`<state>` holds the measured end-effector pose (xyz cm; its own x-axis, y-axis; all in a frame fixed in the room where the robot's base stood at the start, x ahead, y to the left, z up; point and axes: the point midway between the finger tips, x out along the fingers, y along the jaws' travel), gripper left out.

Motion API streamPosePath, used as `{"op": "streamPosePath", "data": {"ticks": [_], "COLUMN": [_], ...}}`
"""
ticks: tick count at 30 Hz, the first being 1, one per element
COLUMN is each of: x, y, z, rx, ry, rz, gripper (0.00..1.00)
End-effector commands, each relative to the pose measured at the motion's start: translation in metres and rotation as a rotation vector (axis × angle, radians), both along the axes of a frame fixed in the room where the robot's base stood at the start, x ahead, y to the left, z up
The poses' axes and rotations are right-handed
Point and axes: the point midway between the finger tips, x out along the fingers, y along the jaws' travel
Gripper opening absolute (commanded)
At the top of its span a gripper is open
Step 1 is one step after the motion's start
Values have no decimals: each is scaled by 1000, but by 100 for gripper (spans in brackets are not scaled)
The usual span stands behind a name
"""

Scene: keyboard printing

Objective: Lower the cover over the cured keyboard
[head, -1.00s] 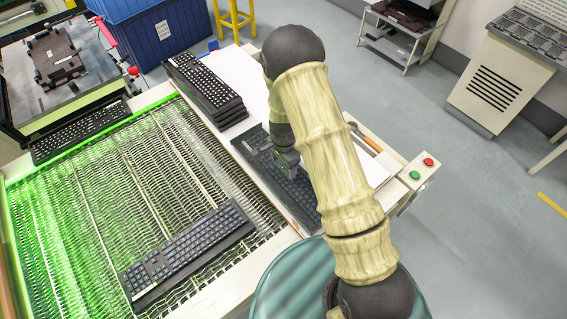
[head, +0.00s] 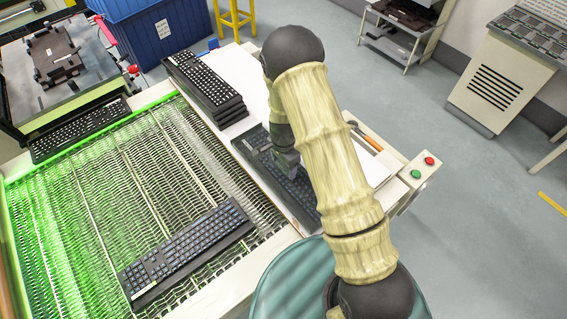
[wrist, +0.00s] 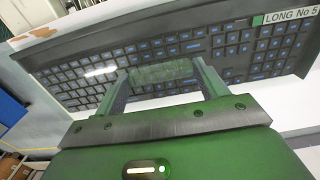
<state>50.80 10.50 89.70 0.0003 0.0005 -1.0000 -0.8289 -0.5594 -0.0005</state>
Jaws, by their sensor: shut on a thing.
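A dark keyboard (head: 296,192) lies on the white tabletop right of the conveyor. It also fills much of the wrist view (wrist: 70,73), with blue key legends and a "LONG No 5" label (wrist: 288,15) at its upper right. My gripper (head: 288,170) points down over this keyboard, near its middle. In the wrist view, my gripper (wrist: 160,78) has its fingers spread around a greenish, see-through piece between the tips. A pale glare crosses the keys at left, as on a clear surface. The cover's outline is hard to make out, and my arm hides part of the keyboard.
A stack of keyboards (head: 208,92) stands just behind on the table. The green-lit mesh conveyor (head: 95,205) at left carries a keyboard (head: 185,250) near its front and another (head: 80,132) at its far end. A button box (head: 420,172) sits at the right.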

Motion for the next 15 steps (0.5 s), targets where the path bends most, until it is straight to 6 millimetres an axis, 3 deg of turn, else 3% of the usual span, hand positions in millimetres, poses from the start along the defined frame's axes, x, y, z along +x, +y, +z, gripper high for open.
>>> {"op": "streamPosePath", "data": {"ticks": [9,10,13,15], "x": [0,0,0,0], "y": [0,0,0,0], "z": [-1,-1,-1,-1], "rx": [1,0,0,0], "ry": [-1,0,0,0], "rz": [0,0,0,0], "gripper": [45,76,96,98]}}
